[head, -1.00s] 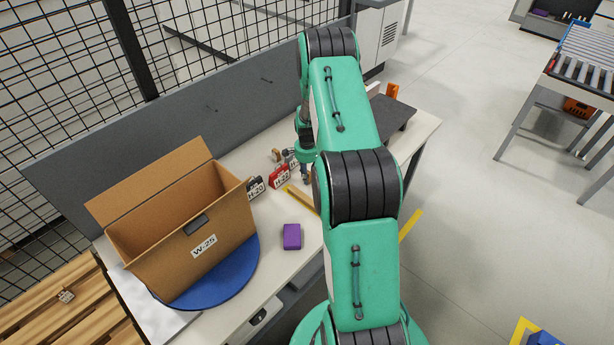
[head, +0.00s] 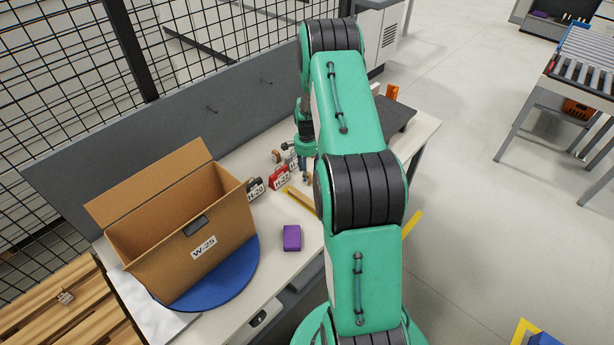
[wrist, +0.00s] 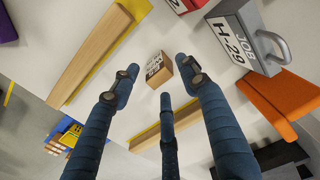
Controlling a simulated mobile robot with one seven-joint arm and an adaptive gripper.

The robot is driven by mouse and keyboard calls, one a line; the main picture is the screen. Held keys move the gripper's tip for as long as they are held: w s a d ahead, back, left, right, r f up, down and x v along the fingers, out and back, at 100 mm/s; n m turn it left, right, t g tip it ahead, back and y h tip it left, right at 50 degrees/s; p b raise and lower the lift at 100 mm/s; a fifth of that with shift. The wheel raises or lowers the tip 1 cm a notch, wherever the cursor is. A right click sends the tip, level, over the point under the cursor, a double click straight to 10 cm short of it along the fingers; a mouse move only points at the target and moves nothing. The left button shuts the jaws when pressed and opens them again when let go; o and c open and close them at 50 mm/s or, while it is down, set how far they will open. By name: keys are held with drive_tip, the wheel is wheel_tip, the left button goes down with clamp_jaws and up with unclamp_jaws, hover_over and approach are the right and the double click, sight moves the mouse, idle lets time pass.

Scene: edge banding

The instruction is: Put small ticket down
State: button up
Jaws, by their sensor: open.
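The small ticket (wrist: 158,69), a little tan block with a printed label on one face, shows in the wrist view between and beyond my fingertips. It appears to rest on the white tabletop. My gripper (wrist: 160,74) is open, with its blue fingers spread around the ticket and a visible gap on either side. In the head view my gripper (head: 305,175) is over the table beside the tagged cases, partly hidden by my arm.
A grey case marked H-29 (wrist: 245,38) and an orange bracket (wrist: 280,100) stand close on the right in the wrist view. Wooden strips (wrist: 95,50) lie nearby. A cardboard box (head: 180,240) on a blue disc (head: 235,280) and a purple block (head: 292,237) are at the left.

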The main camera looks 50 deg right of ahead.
wheel_tip(320, 180, up, 8)
idle(0.4)
idle(0.5)
drive_tip(key=s+a+r+n+t+h, duration=0.1)
drive_tip(key=a+r+n, duration=0.3)
drive_tip(key=a+r, duration=1)
drive_tip(key=s+a+r+n+t, duration=0.1)
drive_tip(key=a+r+n, duration=0.3)
drive_tip(key=a+r, duration=0.95)
drive_tip(key=s+a+r+n+t, duration=0.2)
drive_tip(key=s+a+r+n, duration=0.3)
drive_tip(key=s+a+r, duration=0.7)
drive_tip(key=s+a+n, duration=0.2)
drive_tip(key=s+a, duration=0.2)
drive_tip(key=s, duration=0.3)
drive_tip(key=s+a+r+n+t+y, duration=0.1)
drive_tip(key=s+a+n, duration=0.2)
drive_tip(key=s, duration=0.4)
drive_tip(key=shift+s+a+r+t, duration=0.2)
drive_tip(key=shift+a+t, duration=0.1)
drive_tip(key=shift+a, duration=0.45)
